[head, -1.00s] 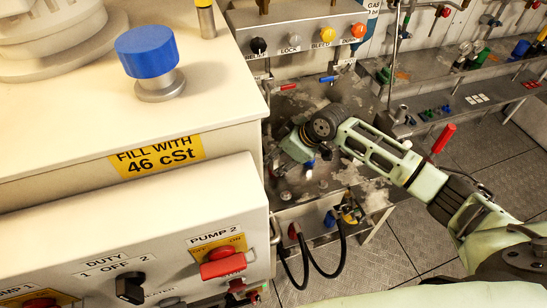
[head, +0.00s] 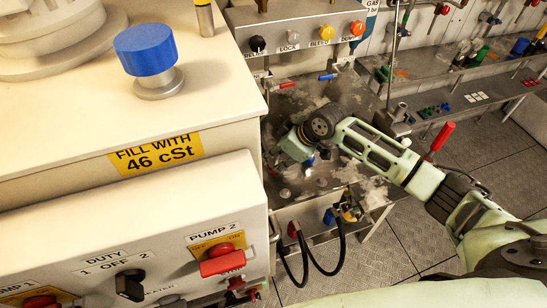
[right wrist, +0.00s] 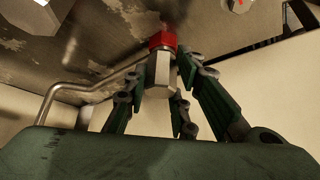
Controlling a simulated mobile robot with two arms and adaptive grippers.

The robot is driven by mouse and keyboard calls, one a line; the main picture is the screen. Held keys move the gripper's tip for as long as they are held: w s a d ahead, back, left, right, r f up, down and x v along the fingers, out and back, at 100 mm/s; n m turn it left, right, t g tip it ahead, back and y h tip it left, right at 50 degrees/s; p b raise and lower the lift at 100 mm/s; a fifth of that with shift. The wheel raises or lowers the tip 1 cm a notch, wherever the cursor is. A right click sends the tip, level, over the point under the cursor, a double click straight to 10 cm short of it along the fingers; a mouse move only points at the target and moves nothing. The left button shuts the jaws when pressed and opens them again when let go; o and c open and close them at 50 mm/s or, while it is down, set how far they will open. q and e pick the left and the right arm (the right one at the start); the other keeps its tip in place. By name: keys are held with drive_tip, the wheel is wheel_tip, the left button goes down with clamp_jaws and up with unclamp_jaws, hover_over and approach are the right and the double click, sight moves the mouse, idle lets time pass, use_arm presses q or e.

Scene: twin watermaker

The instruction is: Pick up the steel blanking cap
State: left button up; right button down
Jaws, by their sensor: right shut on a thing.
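In the right wrist view a steel hexagonal cap (right wrist: 160,76) stands between the green fingers of my right gripper (right wrist: 160,84). A red band (right wrist: 163,41) sits at its far end. The fingers are shut on the cap from both sides. In the head view my right gripper (head: 298,146) reaches down over the worn steel bench, and the held cap is mostly hidden there. Whether the cap touches the surface beyond it is unclear. My left gripper is not in view.
A cream cabinet with a blue-topped cap (head: 146,52) fills the left, close beside the gripper. A control panel with a red switch (head: 221,262) stands in front. Valves with coloured knobs (head: 327,33) are behind. Black hoses (head: 341,255) hang at the bench front.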

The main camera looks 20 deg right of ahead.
drive_tip(key=shift+w+d+r, duration=0.1)
drive_tip(key=shift+w+r, duration=0.05)
drive_tip(key=shift+r, duration=0.05)
drive_tip(key=shift+w+r, duration=0.1)
drive_tip(key=shift+r, duration=0.5)
wheel_tip(320, 180, up, 3)
drive_tip(key=shift+f+b, duration=0.1)
drive_tip(key=shift+b, duration=0.55)
drive_tip(key=s+d+r+b, duration=0.2)
drive_tip(key=s+d+r, duration=0.3)
drive_tip(key=d, duration=0.5)
drive_tip(key=shift+v, duration=0.9)
drive_tip(key=c, duration=2)
unclamp_jaws()
drive_tip(key=shift+w+a+r, duration=0.1)
drive_tip(key=shift+w, duration=0.05)
clamp_jaws()
